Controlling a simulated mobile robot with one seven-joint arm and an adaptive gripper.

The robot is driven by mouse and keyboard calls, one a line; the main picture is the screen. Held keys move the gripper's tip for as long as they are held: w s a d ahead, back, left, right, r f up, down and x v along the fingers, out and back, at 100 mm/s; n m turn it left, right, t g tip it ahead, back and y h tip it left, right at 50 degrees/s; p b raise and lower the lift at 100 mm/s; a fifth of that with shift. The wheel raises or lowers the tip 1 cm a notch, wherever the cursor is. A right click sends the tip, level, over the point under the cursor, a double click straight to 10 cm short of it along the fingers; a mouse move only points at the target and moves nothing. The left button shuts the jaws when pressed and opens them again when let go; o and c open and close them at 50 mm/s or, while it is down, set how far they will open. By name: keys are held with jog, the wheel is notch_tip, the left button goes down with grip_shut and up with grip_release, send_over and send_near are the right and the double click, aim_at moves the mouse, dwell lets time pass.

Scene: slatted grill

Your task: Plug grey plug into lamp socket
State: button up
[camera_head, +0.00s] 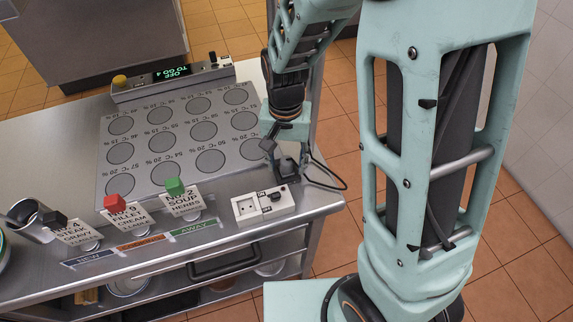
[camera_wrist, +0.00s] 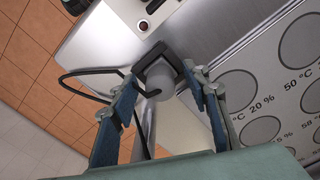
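The grey plug (camera_wrist: 160,78) shows in the wrist view as a dark angular body with a lighter round part, and a black cable curves off to its left. It also shows in the head view (camera_head: 290,170), near the counter's right edge. My gripper (camera_wrist: 162,82) points down at it, its two blue fingers spread on either side of the plug; no firm contact is visible. In the head view my gripper (camera_head: 283,152) is just above the plug. The white socket block (camera_head: 252,210) lies in front and to the left, with a dark plug or switch at its right end.
A plate with grey circles (camera_head: 150,172) covers the counter behind. Ticket cards with green (camera_head: 174,187), red (camera_head: 113,203) and black blocks stand to the left. A metal cup (camera_head: 30,222) lies at far left. The counter's right edge is close to my gripper.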

aim_at(286, 159)
jog(key=c, duration=1)
jog(key=shift+r, duration=0.15)
jog(key=shift+r, duration=0.25)
notch_tip(286, 159, up, 2)
jog(key=shift+w+r, duration=0.1)
jog(key=d+r, duration=0.3)
jog(key=d, duration=0.1)
jog(key=d+r+b, duration=0.1)
jog(key=d+r, duration=0.2)
jog(key=d, duration=0.2)
jog(key=d+r, duration=0.4)
jog(key=d, duration=0.1)
